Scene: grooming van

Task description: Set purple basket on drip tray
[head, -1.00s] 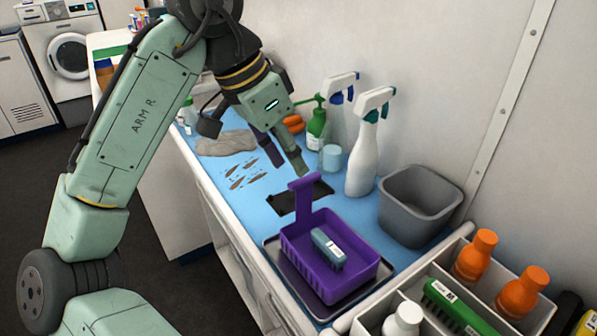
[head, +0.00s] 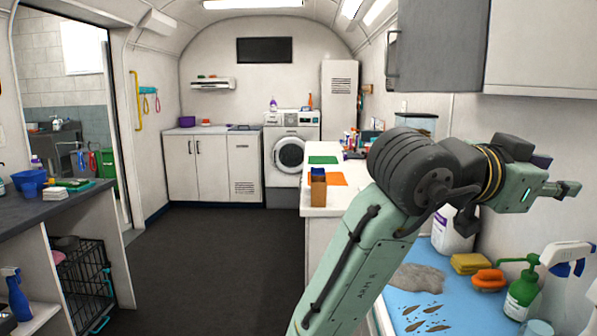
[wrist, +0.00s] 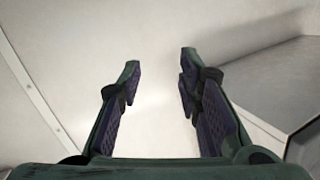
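My gripper (head: 563,188) is raised at the right of the head view, above the blue-topped counter and pointing right. In the wrist view my gripper (wrist: 157,82) is open, with its two fingers apart and nothing between them. Only pale wall and a grey surface show beyond the fingers.
A grey wall cabinet (head: 437,50) hangs above. The dark floor (head: 215,255) is clear.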

